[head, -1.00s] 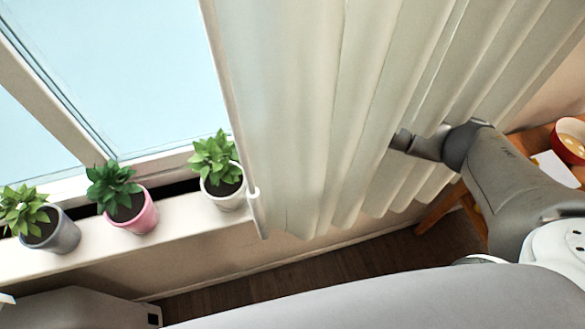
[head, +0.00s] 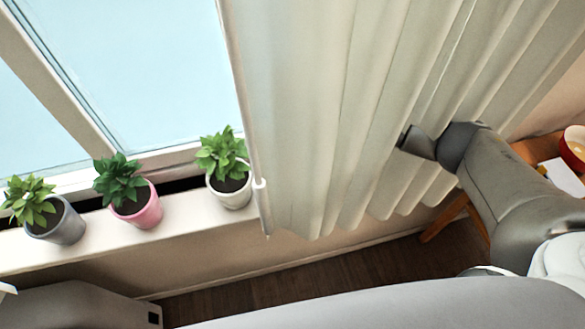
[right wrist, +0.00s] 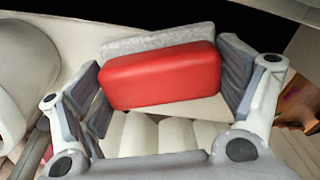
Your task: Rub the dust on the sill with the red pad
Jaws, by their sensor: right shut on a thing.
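The red pad (right wrist: 162,76), a rounded red block with a grey layer along its far side, is between the two fingers of my right gripper (right wrist: 162,84) in the right wrist view. The gripper is shut on it. In the head view my right arm reaches to the curtain and its gripper is hidden there. The pale window sill (head: 115,240) runs along the left of the head view below the window. I cannot make out dust on its visible part. I cannot tell whether the pad touches anything. My left gripper is out of view.
A grey pot (head: 60,226), a pink pot (head: 142,212) and a white pot (head: 231,191), each with a green plant, stand on the sill. A long pleated curtain (head: 330,110) covers the window's right side. A wooden table (head: 540,148) with a red bowl (head: 574,147) is at far right.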

